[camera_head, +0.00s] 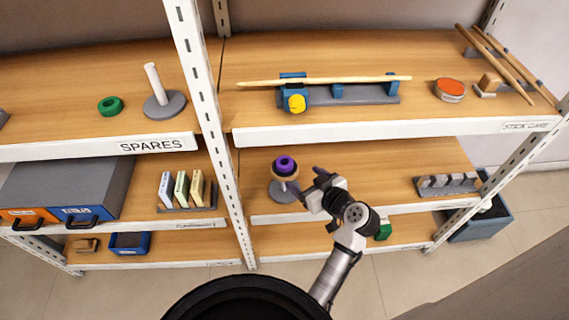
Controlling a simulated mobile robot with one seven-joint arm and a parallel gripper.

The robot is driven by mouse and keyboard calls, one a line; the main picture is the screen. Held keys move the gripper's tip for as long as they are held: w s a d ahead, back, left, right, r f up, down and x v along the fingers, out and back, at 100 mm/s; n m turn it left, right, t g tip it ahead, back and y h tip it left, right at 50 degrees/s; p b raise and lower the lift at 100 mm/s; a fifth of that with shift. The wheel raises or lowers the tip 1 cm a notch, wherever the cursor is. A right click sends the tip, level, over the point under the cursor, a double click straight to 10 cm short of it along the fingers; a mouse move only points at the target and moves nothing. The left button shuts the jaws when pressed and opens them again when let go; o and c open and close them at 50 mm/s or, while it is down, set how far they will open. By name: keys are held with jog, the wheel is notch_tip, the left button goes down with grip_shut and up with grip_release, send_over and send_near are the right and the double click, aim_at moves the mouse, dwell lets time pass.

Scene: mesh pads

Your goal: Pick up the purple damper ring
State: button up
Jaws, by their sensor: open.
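The purple damper ring (285,164) sits on top of a small stand with a tan upper part and a grey round base (283,194), on the middle shelf. My gripper (303,180) is open beside the stand, to the right of and slightly below the ring. Its dark fingers point left towards the stand. The picture does not clearly show whether a finger touches the stand. The ring's upper face and hole are visible. The exact way it rests on the stand is partly hidden.
A white shelf upright (206,110) stands left of the ring. The top shelf's white front edge (380,131) runs above it. A green ring (110,106) and a peg stand (165,104) are at the upper left. Grey blocks (447,183) sit at the right; shelf between is clear.

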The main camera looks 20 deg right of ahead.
send_near(282, 160)
jog(key=w, duration=0.1)
jog(key=p+x, duration=0.3)
jog(key=x, duration=0.2)
jog(key=shift+w+a+f, duration=0.15)
jog(key=shift+w+a, duration=0.1)
jog(key=shift+w+f, duration=0.2)
jog(key=shift+f, duration=0.05)
jog(key=c, duration=1)
